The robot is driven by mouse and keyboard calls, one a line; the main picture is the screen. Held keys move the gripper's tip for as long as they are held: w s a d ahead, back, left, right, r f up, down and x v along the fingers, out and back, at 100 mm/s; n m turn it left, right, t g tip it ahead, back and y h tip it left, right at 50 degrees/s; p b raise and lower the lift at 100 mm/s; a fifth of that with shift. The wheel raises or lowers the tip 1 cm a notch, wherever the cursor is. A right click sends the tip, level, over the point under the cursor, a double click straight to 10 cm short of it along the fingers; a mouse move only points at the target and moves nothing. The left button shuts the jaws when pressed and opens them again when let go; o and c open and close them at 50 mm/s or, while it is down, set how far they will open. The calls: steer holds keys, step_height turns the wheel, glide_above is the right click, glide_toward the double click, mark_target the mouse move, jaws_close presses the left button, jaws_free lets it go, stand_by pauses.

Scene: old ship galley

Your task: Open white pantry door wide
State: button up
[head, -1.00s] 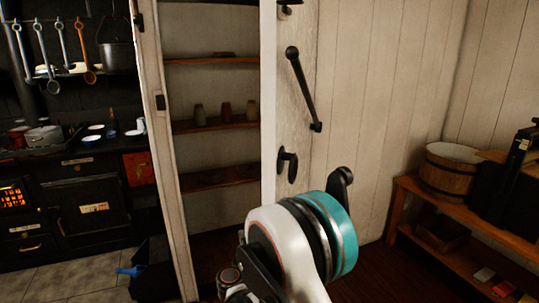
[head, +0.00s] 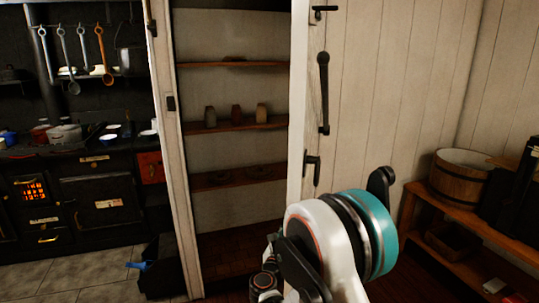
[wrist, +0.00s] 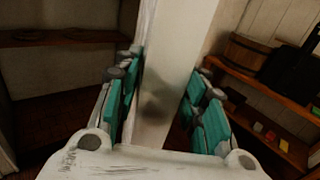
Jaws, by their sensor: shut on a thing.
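The white pantry door (head: 298,110) stands open, its long edge toward me and its face seen at a steep slant. A dark bar handle (head: 323,92) and a smaller dark latch (head: 312,168) are on that face. In the wrist view the door edge (wrist: 168,60) runs up between the teal-padded fingers of my gripper (wrist: 165,72). My gripper is shut on the door, one finger on each side. In the head view my wrist and arm cover the lower part of the door, and the fingertips are hidden.
The pantry opening shows wooden shelves (head: 232,126) with three small jars. A door post (head: 180,140) bounds it on the left. A black stove (head: 95,205) is further left. On the right, a wooden bench (head: 440,210) holds a wooden tub (head: 462,178) and stands near the door's side.

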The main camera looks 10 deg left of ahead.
steer(key=shift+n+y, duration=0.5)
steer(key=shift+y, duration=0.3)
steer(key=d, duration=0.8)
steer(key=shift+s+d, duration=0.2)
steer(key=shift+s, duration=0.05)
